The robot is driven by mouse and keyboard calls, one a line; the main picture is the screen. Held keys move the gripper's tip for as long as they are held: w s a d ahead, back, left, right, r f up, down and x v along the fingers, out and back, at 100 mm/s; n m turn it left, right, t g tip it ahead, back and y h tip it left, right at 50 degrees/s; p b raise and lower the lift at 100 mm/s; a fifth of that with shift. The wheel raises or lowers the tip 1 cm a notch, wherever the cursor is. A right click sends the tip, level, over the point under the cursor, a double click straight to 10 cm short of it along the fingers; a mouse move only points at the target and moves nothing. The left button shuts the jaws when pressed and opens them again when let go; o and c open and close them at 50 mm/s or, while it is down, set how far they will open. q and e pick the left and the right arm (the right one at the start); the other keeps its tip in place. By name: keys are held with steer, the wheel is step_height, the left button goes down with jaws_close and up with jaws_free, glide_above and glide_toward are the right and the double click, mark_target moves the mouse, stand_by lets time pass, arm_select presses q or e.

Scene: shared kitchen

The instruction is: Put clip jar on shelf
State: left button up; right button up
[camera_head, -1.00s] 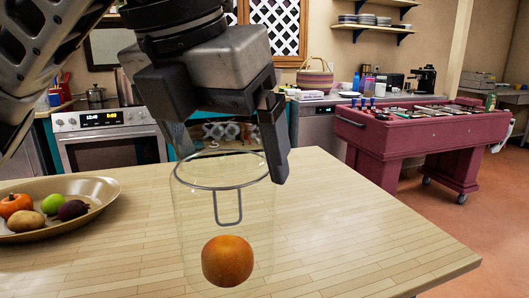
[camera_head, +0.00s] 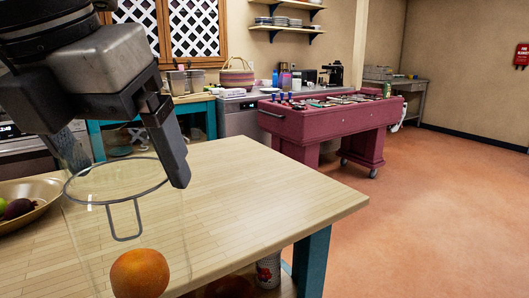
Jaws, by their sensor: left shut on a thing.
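A clear glass clip jar (camera_head: 117,181) with a grey metal rim and wire clip shows at the lower left of the head view. An orange fruit (camera_head: 140,273) shows low in or behind the clear glass. My left gripper (camera_head: 128,168) is above the jar and shut on its upper part, one dark finger outside the right of the rim. The jar's base is cut off by the picture's lower edge. Open wall shelves (camera_head: 290,28) with stacked plates hang on the back wall. My right gripper is not in view.
A wooden table (camera_head: 240,190) with a teal leg lies beneath and beside the jar. A fruit bowl (camera_head: 48,190) sits at the left edge. The red floor (camera_head: 430,210) at right is clear.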

arm_select(q)
steer(key=shift+s, duration=0.5)
steer(key=shift+w+d+f+m, duration=0.15)
steer(key=shift+w+f+m, duration=0.15)
steer(key=shift+w+m, duration=0.15)
steer(key=f+m, duration=0.1)
steer(key=m+h, duration=0.1)
steer(key=m, duration=0.1)
steer(key=shift+w+d+f+g, duration=0.3)
steer(key=shift+w+d+f, duration=0.1)
steer(key=w+d+f+m+g, duration=0.1)
steer(key=f+m+g, duration=0.2)
steer(key=f+m, duration=0.6)
steer(key=w+d+f+m+g+y, duration=0.1)
steer(key=d+f+m+g, duration=0.1)
steer(key=f+m, duration=0.8)
steer(key=w+d+f+m+g, duration=0.2)
steer(key=f+m+g, duration=0.1)
steer(key=f+m, duration=0.6)
steer(key=shift+f+m+g+y, duration=0.3)
steer(key=shift+m+y, duration=0.1)
steer(key=shift+m, duration=0.55)
steer(key=shift+w+r, duration=0.1)
steer(key=shift+r, duration=0.05)
